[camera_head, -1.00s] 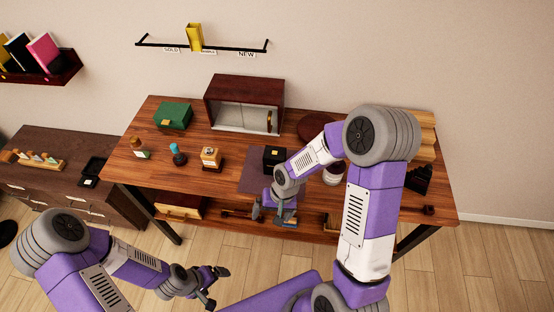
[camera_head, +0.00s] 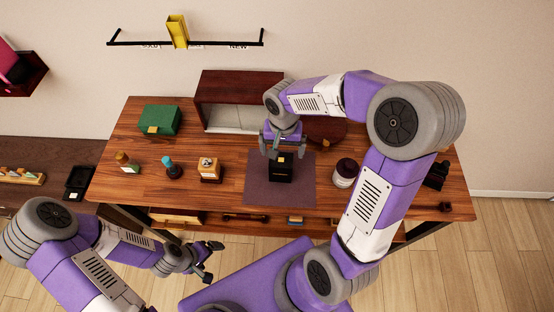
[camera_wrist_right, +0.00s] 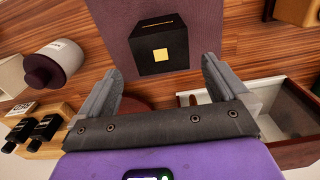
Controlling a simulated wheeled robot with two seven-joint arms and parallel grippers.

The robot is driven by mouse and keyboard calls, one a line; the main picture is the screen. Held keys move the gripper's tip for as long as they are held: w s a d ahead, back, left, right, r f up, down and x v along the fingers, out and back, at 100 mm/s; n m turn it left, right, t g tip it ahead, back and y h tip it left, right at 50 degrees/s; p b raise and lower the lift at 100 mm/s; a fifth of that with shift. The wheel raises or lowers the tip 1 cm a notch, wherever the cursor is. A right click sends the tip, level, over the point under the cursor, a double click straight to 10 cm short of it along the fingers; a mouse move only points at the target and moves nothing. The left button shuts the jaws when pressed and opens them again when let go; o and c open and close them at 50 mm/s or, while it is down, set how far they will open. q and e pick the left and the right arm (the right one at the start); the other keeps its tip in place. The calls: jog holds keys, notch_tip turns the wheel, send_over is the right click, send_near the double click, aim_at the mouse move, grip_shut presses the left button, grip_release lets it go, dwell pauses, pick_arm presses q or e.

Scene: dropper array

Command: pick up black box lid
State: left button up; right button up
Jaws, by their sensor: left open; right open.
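The black box (camera_head: 280,172) with a small gold square on its front sits on a dark purple mat (camera_head: 301,186) on the wooden table. In the right wrist view the black box (camera_wrist_right: 161,46) lies beyond the fingertips, with a slot in one face. Where the lid meets the box I cannot tell. My right gripper (camera_head: 283,152) is open at the box's far side, above it; its two fingers (camera_wrist_right: 160,72) point toward the box with nothing between them. Whether they touch it is unclear. My left gripper (camera_head: 209,261) is open and empty, low in front of the table.
A dark red cabinet (camera_head: 236,87) stands behind, with a green box (camera_head: 159,119) to its left. Small bottles (camera_head: 169,168) and a wooden-based bottle (camera_head: 209,169) stand left of the mat. A dark-lidded jar (camera_head: 344,173) stands close on the right.

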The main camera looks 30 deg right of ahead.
aim_at(281, 160)
jog(key=f, duration=0.3)
jog(key=f+b, duration=0.1)
jog(key=f, duration=0.1)
jog(key=shift+s+a+f, duration=0.2)
jog(key=shift+a+f, duration=0.05)
jog(key=shift+f, duration=0.1)
jog(key=c, duration=0.9)
